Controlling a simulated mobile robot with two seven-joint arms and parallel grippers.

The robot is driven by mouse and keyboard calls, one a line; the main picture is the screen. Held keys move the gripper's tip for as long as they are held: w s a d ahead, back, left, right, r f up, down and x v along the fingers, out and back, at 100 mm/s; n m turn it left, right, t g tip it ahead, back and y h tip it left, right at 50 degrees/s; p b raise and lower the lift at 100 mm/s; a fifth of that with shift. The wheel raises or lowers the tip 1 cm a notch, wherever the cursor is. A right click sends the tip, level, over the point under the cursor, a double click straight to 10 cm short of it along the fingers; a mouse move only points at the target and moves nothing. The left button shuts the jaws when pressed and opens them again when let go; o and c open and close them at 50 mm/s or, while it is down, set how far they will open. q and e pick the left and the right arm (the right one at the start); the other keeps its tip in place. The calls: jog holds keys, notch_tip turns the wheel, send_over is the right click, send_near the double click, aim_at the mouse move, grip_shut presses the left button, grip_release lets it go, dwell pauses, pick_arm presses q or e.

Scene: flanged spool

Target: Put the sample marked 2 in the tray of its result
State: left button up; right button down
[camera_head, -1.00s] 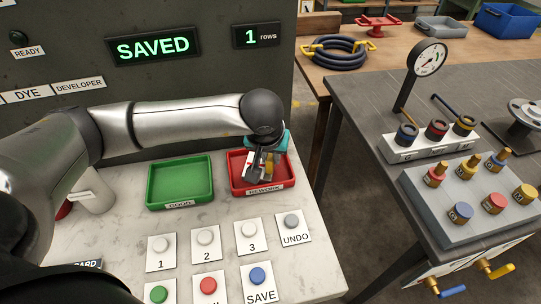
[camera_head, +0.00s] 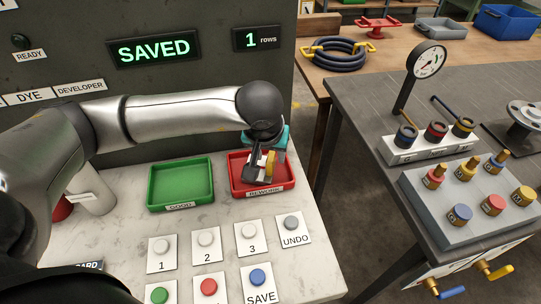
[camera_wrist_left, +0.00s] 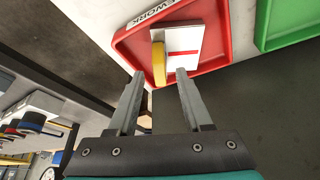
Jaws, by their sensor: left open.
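The sample (camera_wrist_left: 185,46), a white block with a red stripe and a yellow rounded piece at one side, rests in the red tray labelled REWORK (camera_wrist_left: 219,20). No number is readable on it. In the head view, its yellow part (camera_head: 270,162) shows beside my gripper, over the red tray (camera_head: 236,173). My left gripper (camera_wrist_left: 157,73) is open, with its fingertips just short of the sample and nothing between them. In the head view, the gripper (camera_head: 257,178) is low at the red tray and hides part of the sample. The green tray labelled GOOD (camera_head: 180,182) is empty.
The panel display (camera_head: 153,49) reads SAVED, with 1 rows beside it. Buttons 1, 2, 3, UNDO and SAVE (camera_head: 258,277) stand in front of the trays. A grey bench at the right holds a gauge (camera_head: 429,58) and coloured knobs.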

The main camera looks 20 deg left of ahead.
pick_arm(q)
jog(key=a+p+v, duration=0.1)
jog(key=v, duration=0.8)
jog(key=shift+d+r, duration=0.15)
jog(key=shift+d, duration=0.35)
